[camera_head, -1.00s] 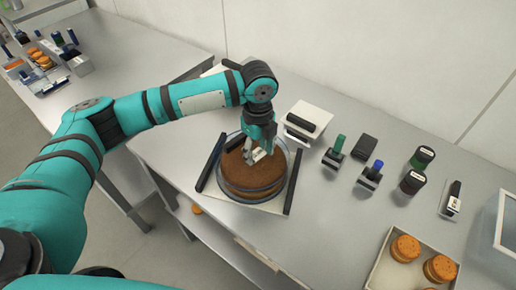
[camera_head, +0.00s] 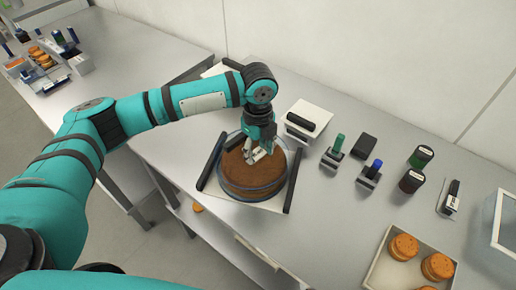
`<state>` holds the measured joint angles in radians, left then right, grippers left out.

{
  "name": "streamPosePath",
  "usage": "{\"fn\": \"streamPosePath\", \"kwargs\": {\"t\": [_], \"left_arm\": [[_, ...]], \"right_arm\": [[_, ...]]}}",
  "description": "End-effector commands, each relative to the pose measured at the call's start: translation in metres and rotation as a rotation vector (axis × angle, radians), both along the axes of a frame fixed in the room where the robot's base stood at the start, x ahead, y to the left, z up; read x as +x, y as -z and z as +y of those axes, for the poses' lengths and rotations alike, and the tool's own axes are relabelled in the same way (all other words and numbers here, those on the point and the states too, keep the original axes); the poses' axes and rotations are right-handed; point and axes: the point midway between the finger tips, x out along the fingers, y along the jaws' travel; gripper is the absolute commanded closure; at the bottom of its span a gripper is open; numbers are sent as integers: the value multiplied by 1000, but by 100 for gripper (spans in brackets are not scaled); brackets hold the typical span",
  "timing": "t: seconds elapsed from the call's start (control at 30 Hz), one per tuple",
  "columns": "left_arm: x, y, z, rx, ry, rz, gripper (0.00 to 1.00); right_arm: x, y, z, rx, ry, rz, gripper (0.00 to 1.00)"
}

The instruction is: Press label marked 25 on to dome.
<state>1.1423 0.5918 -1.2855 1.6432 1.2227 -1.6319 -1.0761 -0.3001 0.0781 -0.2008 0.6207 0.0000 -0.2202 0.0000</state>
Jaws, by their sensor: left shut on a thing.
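A clear dome (camera_head: 283,186) stands over a round brown cake on a pale board (camera_head: 270,205). My left gripper (camera_head: 257,156) points down at the top of the dome and is shut on a small white label (camera_head: 253,157). The label is at or just above the dome's top; I cannot tell whether it touches. The number on it is too small to read. My right gripper is not in view.
Black bars (camera_head: 290,195) flank the dome. To the right are a green-handled stamp (camera_head: 337,146), a blue-handled stamp (camera_head: 375,169), dark-lidded jars (camera_head: 411,181) and a tray (camera_head: 376,275) with orange rounds. A white block (camera_head: 313,112) stands behind.

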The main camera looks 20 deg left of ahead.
Motion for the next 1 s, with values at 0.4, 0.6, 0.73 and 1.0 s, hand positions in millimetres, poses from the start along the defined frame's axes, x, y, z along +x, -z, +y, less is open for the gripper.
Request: {"fn": "streamPosePath", "kwargs": {"t": [0.4,0.6,0.73,1.0], "left_arm": [[0,5,0,-1,0,0,65],[0,8,0,0,0,0,65],[0,8,0,0,0,0,39],[0,8,0,0,0,0,26]], "right_arm": [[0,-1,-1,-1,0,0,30],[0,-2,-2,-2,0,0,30],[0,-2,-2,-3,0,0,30],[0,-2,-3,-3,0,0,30]]}}
